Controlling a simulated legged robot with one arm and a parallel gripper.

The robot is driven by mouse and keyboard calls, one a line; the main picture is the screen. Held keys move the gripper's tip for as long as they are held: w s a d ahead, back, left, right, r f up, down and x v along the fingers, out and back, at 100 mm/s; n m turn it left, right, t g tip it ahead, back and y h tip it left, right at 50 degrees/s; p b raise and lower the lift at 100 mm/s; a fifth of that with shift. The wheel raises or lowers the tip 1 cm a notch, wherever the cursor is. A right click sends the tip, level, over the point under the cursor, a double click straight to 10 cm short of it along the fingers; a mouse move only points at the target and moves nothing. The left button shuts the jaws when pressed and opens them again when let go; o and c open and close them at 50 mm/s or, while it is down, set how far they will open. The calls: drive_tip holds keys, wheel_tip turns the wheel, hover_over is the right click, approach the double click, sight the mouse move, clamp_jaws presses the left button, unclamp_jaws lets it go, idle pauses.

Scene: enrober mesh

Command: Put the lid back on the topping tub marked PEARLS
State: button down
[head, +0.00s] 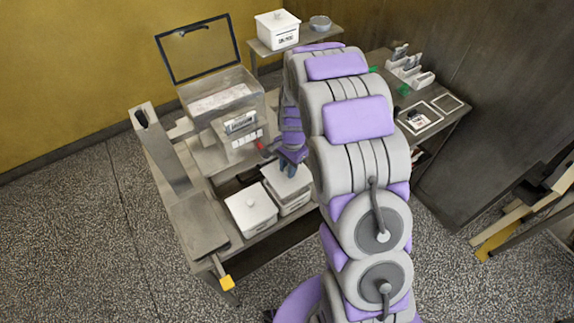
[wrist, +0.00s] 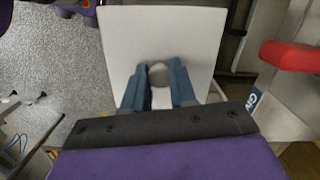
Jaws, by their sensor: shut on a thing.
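My gripper (head: 289,169) reaches down at the front of the machine, its blue fingers shut on the round knob of a square white lid (head: 284,182). In the wrist view, my gripper (wrist: 158,88) has a finger on each side of the knob, and the lid (wrist: 157,35) lies flat below. In the head view the lid is over a white tub (head: 296,204) with a dark label. I cannot tell if it rests on the rim or hangs just above it. A second white tub (head: 251,211) stands to its left with its lid on. The labels are too small to read.
The machine has a clear tank (head: 222,95) with a raised dark-framed cover (head: 198,47) and a red handle (wrist: 292,55) near my gripper. Another lidded white tub (head: 277,29) stands on a back shelf. A side table (head: 440,120) at right holds trays.

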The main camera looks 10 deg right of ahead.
drive_tip(key=shift+a+f+b, duration=0.15)
drive_tip(key=shift+f+b, duration=0.15)
drive_tip(key=shift+f, duration=0.85)
drive_tip(key=shift+a+f+b, duration=0.1)
drive_tip(key=shift+f+b, duration=0.2)
drive_tip(key=shift+f, duration=0.85)
drive_tip(key=shift+d+f, duration=0.1)
drive_tip(key=shift+f, duration=0.45)
drive_tip(key=shift+r, duration=0.1)
drive_tip(key=shift+f, duration=0.2)
idle(0.4)
drive_tip(key=shift+c, duration=1.8)
unclamp_jaws()
drive_tip(key=shift+r+p, duration=0.1)
drive_tip(key=shift+p, duration=0.2)
